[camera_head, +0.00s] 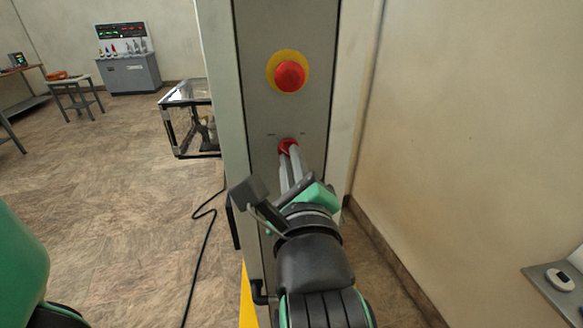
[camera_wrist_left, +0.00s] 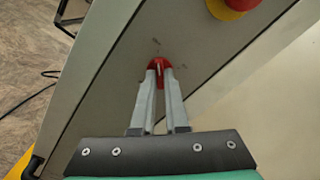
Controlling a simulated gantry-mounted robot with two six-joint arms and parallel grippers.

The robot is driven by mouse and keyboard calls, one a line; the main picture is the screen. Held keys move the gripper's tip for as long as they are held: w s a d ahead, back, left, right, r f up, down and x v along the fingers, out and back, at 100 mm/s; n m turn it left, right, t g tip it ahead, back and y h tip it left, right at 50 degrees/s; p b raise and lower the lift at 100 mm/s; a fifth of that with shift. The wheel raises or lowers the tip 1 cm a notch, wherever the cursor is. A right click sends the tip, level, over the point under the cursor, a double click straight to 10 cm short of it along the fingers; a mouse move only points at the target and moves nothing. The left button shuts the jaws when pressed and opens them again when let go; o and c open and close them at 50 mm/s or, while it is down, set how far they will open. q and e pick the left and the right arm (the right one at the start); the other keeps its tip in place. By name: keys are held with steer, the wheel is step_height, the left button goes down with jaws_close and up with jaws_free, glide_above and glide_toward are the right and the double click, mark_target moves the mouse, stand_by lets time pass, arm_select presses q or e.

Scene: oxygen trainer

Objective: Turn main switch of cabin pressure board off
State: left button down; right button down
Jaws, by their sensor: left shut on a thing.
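The red main switch (camera_head: 287,144) sits low on the dark grey face of the tall board (camera_head: 286,25), between two small labels too small to read. My left gripper (camera_head: 290,153) reaches up to it from below, its two grey fingers shut on the switch. In the left wrist view the red switch (camera_wrist_left: 158,63) shows between and above the fingertips (camera_wrist_left: 159,74). The fingers hide part of the switch, and I cannot tell exactly which way its handle points. My right gripper is in neither view.
A red push button (camera_head: 290,76) on a yellow ring sits above the switch. A wall (camera_head: 470,130) stands close on the right. A black cable (camera_head: 207,225) lies on the open floor at left, near a glass-sided box (camera_head: 185,95). A grey console (camera_head: 128,73) stands far back.

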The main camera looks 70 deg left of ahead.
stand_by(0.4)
arm_select(q)
steer(key=c, duration=0.9)
jaws_free()
steer(key=v, duration=1.1)
steer(key=shift+s+d+b, duration=0.1)
steer(key=shift+d+b, duration=0.2)
